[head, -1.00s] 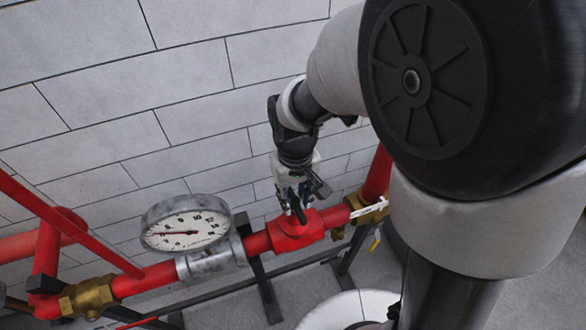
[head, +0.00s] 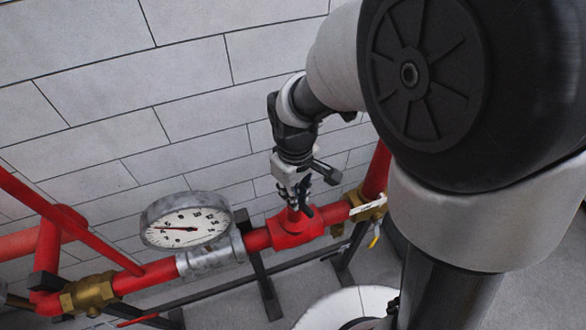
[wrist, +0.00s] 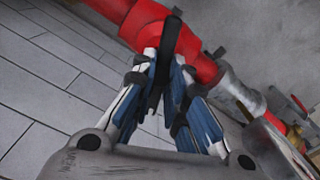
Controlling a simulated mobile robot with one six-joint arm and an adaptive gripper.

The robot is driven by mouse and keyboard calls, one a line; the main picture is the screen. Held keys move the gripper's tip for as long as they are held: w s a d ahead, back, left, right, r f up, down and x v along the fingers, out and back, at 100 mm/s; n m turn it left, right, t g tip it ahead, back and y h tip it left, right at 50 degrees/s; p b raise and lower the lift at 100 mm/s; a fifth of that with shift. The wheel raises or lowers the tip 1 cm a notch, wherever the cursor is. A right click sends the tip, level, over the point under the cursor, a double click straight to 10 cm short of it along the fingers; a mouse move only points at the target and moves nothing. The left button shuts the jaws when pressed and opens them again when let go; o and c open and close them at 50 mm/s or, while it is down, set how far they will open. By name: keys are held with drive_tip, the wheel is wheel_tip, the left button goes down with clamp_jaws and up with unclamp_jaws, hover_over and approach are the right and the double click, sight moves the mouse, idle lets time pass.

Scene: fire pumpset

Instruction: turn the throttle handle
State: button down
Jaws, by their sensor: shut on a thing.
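The throttle handle (wrist: 168,38) is a black lever on top of a red valve body (head: 296,229) in the pipe line. My gripper (head: 296,203) reaches down to it from above in the head view. In the wrist view my gripper (wrist: 163,72) has its two blue-padded fingers on either side of the black handle, shut on it. The handle's near end lies between the fingers and is partly hidden by them. In the head view only a small dark part of the handle shows beside the fingertips.
A round pressure gauge (head: 186,220) stands on the pipe left of the valve. Brass fittings (head: 87,294) and a white-handled valve (head: 367,207) sit further along the pipe. A tiled wall rises behind. Dark supports (head: 260,270) stand below the pipe.

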drive_tip(key=shift+n, duration=0.6)
drive_tip(key=c, duration=1.6)
unclamp_jaws()
drive_tip(key=shift+r, duration=0.1)
wheel_tip(320, 180, up, 12)
drive_tip(key=s+d+f+m+t+b, duration=0.4)
drive_tip(key=s+d+f+m+b, duration=0.4)
drive_tip(key=s+b, duration=0.4)
drive_tip(key=s+d+m, duration=0.1)
drive_tip(key=d, duration=0.1)
drive_tip(key=shift+s+d+t+b, duration=0.15)
drive_tip(key=shift+d+t+b, duration=0.2)
drive_tip(key=shift+d+t, duration=0.05)
